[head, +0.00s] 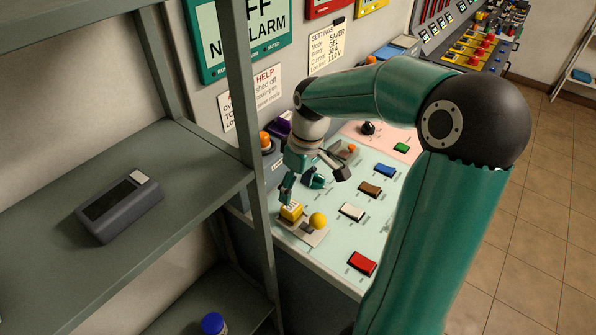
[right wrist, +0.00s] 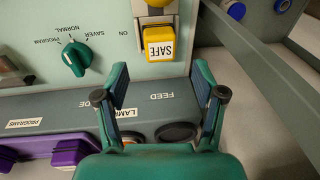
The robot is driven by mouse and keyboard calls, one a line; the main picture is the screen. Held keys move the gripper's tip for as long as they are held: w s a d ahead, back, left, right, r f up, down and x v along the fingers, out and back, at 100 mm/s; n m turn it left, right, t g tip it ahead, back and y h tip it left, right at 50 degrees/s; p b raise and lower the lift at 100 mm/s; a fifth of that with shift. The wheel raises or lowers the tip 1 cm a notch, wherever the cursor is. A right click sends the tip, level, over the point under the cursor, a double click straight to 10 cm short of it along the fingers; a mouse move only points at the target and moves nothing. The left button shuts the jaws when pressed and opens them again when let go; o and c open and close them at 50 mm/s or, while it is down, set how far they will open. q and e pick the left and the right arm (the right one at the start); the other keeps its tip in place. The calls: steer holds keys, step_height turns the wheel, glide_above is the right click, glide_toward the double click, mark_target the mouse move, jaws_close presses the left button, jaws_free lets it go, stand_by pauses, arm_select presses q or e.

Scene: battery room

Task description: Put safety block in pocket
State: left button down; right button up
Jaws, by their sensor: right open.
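The yellow safety block (head: 291,211), marked SAFE, sits on the pale green panel beside a lever with a yellow ball knob (head: 318,220). In the right wrist view the block (right wrist: 159,43) is just beyond my fingertips, roughly centred between them and apart from them. My right gripper (head: 315,181) is open and empty over the panel; its two fingers also show in the right wrist view (right wrist: 161,88). I cannot make out a pocket for certain. My left gripper is out of view.
A grey shelf unit (head: 262,235) stands left of the panel, its post close to my right gripper. A dark device (head: 118,205) lies on the shelf. White (head: 352,211), brown, blue and red rockers line the panel. A green rotary knob (right wrist: 77,56) is left of the block.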

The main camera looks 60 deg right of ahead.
mark_target(300, 205)
steer(key=r, duration=0.5)
steer(key=shift+s+d+r, duration=0.3)
steer(key=shift+r, duration=0.1)
